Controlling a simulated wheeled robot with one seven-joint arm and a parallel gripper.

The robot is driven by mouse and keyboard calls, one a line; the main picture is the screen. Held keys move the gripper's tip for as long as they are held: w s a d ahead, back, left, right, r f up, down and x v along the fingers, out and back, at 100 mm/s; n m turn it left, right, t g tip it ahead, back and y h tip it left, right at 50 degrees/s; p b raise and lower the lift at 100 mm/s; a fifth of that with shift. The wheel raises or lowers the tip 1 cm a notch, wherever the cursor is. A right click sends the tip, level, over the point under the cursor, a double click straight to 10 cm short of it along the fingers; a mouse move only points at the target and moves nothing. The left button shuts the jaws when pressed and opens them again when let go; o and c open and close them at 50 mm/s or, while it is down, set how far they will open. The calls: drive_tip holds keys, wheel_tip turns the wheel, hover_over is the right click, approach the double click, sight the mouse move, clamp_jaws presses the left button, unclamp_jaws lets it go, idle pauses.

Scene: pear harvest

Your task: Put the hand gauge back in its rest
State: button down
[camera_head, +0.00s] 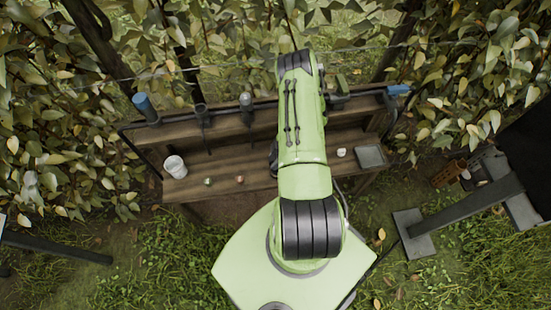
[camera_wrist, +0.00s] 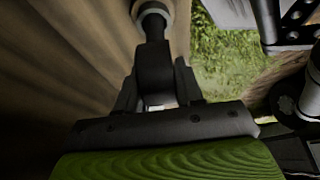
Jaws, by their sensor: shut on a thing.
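My gripper (camera_wrist: 158,88) shows in the wrist view, shut on a dark handle (camera_wrist: 154,65), apparently that of the hand gauge. A pale ring (camera_wrist: 152,9) shows at the handle's far end, cut off by the top edge. The rest of the gauge is out of sight. In the head view my green arm reaches over the bench and hides my gripper and the gauge. I cannot make out the gauge's rest with certainty in either view.
The wooden bench (camera_head: 225,165) has a white cup (camera_head: 175,167), small round items, a small white item (camera_head: 341,152) and a grey tray (camera_head: 370,157). A blue-topped cylinder (camera_head: 146,109) stands at its back left. In the wrist view, a perforated dark bracket (camera_wrist: 297,20) is at upper right.

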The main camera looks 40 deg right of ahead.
drive_tip(key=shift+f, duration=0.15)
drive_tip(key=c, duration=0.6)
unclamp_jaws()
drive_tip(key=shift+c, duration=0.2)
drive_tip(key=p+v, duration=0.3)
drive_tip(key=v, duration=1.3)
drive_tip(key=shift+p, duration=0.35)
drive_tip(key=shift+a, duration=0.1)
